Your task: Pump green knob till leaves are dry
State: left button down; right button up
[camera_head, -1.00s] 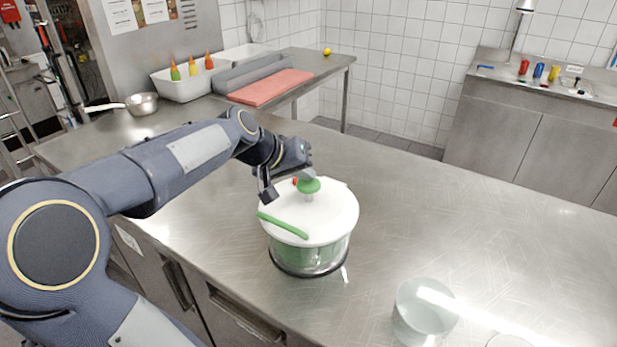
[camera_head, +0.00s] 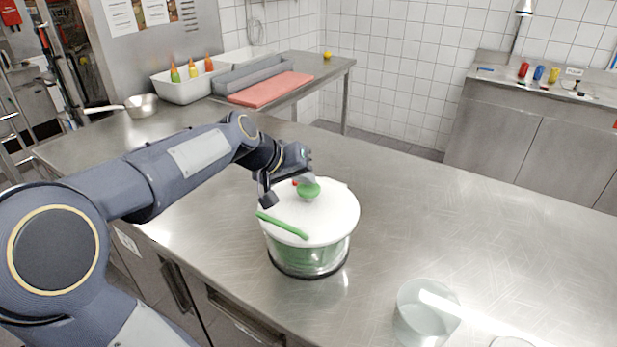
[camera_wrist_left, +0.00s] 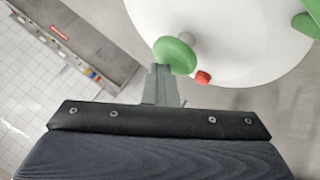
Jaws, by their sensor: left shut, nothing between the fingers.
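A salad spinner stands upright on the steel table, with a clear bowl (camera_head: 315,262), a white lid (camera_head: 335,215) and a green handle bar (camera_head: 282,225) on the lid's near left. Green contents show blurred through the bowl wall. The green knob (camera_head: 309,191) sits low at the lid's centre, with a small red button (camera_head: 295,182) beside it. My left gripper (camera_head: 300,181) is shut and empty, right over the knob from behind. In the left wrist view its fingertips (camera_wrist_left: 162,70) reach the green knob (camera_wrist_left: 175,56); firm contact is hard to tell. My right gripper is not in view.
A clear empty container (camera_head: 425,310) stands at the table's front right. A pan (camera_head: 142,105), a white tub (camera_head: 188,85) with sauce bottles and a red cutting board (camera_head: 270,89) lie at the back left.

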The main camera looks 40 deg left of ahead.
aim_at(305, 188)
pick_arm(q)
jog(key=shift+f, duration=0.35)
jog(key=shift+r, duration=0.1)
jog(key=shift+r+p, duration=1.55)
jog(key=shift+r, duration=0.6)
notch_tip(305, 188, up, 5)
jog(key=p, duration=0.4)
dwell(1.7)
